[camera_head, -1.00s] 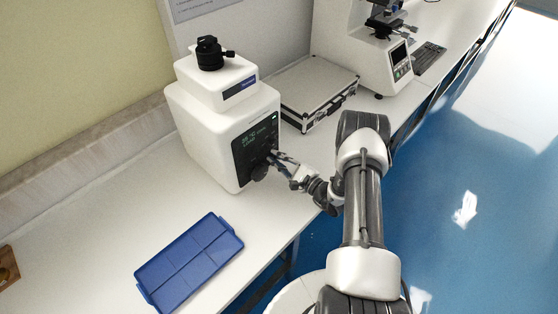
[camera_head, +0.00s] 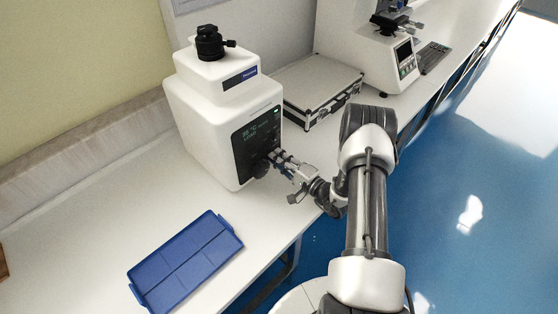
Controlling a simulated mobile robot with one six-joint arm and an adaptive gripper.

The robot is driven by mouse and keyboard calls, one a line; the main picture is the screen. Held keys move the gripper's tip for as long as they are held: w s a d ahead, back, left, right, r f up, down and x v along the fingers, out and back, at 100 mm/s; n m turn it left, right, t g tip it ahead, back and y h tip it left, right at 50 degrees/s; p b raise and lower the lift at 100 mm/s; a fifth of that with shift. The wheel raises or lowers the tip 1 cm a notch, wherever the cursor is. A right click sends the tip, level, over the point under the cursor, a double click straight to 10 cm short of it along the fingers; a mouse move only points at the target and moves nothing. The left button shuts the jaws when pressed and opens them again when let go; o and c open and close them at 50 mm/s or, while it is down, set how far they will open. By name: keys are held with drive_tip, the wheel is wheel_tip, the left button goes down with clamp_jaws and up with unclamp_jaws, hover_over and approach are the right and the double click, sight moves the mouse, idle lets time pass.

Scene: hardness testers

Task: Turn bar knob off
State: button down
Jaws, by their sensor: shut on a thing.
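The white tester (camera_head: 205,130) stands on the bench, with a dark front panel (camera_head: 243,147) showing green text. A dark round knob (camera_head: 261,171) sits low on the panel, beside the fingertips. My gripper (camera_head: 274,157) reaches the panel's lower right from the right. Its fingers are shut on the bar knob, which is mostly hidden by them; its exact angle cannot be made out.
A blue divided tray (camera_head: 187,262) lies on the bench in front of the tester. A silver case (camera_head: 318,85) lies behind my arm to the right of the tester. A second white instrument (camera_head: 385,62) and a keyboard (camera_head: 433,57) stand farther back.

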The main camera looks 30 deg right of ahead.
drive_tip(key=shift+f+n, duration=0.1)
drive_tip(key=shift+n, duration=0.2)
drive_tip(key=c, duration=1.6)
unclamp_jaws()
drive_tip(key=shift+c, duration=0.2)
drive_tip(key=v, duration=1.2)
